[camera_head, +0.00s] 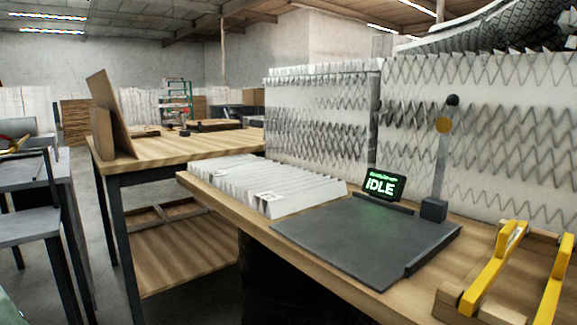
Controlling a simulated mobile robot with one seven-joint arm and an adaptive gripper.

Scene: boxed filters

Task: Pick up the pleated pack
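A white pleated pack (262,186) lies on the wooden bench (225,206), left of a dark flat plate. Its pleats stand in rows and small printed labels show on it. It seems to be more than one section side by side, but I cannot tell whether they are joined. Nothing touches it from above. My gripper is not in view.
The dark plate (365,236) is bare, with a raised strip at its right edge. Behind it stand a small screen reading IDLE (381,186) and a thin post (441,160). Tall white pleated stacks (320,125) rise behind. Yellow-armed wooden fixtures (492,270) stand at right.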

